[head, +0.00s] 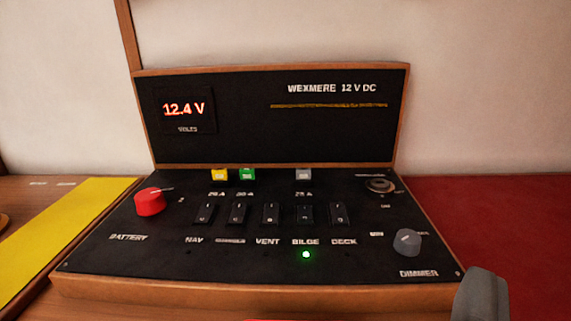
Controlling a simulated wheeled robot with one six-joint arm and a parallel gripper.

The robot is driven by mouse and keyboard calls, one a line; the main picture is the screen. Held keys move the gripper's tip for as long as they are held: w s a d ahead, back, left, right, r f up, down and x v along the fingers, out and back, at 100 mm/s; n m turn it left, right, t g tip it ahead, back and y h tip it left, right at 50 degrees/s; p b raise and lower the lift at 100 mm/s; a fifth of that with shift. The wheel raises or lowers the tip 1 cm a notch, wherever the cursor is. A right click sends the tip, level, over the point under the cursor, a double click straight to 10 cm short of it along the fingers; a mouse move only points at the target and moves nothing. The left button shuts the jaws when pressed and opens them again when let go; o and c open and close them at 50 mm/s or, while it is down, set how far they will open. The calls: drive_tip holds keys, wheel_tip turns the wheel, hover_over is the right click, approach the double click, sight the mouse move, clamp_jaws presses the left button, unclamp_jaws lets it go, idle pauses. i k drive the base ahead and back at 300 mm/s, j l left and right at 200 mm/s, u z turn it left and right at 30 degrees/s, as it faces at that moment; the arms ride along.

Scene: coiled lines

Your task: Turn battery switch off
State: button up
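The battery switch is a red rotary knob (150,202) at the left of the black sloping panel (120,262), above the label BATTERY. A short pale mark runs from its top toward the right; small lettering beside it is too blurred to read. Part of my gripper, a grey finger (483,296), shows at the lower right corner, near the panel's front right corner and well apart from the red knob. The other finger is out of view, and I see nothing held.
A row of black rocker switches (270,213) fills the panel's middle, with a green light lit under BILGE. A grey dimmer knob (407,242) and a round key-like fitting (381,186) are at right. The upright back panel (230,135) reads 12.4 V.

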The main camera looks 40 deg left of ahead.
sight(148, 202)
drive_tip(key=u, duration=1.5)
